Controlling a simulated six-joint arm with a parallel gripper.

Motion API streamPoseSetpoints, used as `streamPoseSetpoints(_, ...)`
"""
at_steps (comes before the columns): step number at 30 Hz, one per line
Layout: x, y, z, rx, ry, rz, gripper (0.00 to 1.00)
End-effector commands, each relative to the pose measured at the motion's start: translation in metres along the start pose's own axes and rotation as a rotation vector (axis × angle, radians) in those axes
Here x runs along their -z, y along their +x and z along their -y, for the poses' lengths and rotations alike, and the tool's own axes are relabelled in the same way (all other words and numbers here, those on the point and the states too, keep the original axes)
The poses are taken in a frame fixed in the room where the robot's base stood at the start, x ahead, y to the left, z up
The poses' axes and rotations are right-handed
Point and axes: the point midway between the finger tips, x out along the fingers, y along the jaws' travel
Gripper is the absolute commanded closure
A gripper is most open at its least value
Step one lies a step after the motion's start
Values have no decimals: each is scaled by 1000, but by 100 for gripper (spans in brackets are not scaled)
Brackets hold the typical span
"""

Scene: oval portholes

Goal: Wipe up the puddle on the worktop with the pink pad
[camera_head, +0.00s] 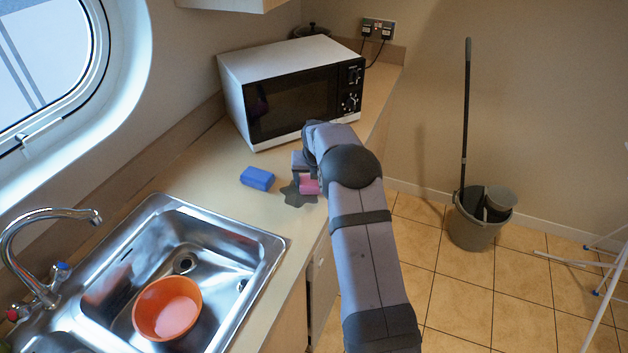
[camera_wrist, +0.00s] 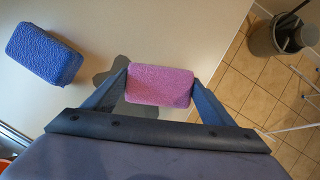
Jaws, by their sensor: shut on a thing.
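The pink pad (camera_wrist: 160,85) is held between the two fingers of my gripper (camera_wrist: 163,88) in the wrist view. In the head view the pad (camera_head: 309,187) shows beside my wrist, over the right side of the puddle. The dark puddle (camera_head: 292,196) lies on the worktop (camera_head: 215,178) near its front edge, and the pad and gripper hide part of it. In the wrist view the puddle (camera_wrist: 113,72) shows to the left of and behind the pad. I cannot tell whether the pad touches the worktop.
A blue sponge (camera_head: 257,178) lies left of the puddle. A microwave (camera_head: 290,88) stands behind. A sink (camera_head: 150,250) with an orange bowl (camera_head: 167,308) is at the lower left. A bucket with a mop (camera_head: 478,218) stands on the floor, right of the worktop.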

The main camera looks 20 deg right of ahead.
Motion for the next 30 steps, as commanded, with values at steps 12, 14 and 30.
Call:
streamPoseSetpoints(12,13,-3,-28,-1,-1,-6,40)
streamPoseSetpoints(14,14,-4,-33,-1,-2,-5,40)
streamPoseSetpoints(30,22,-5,-49,-1,1,-7,40)
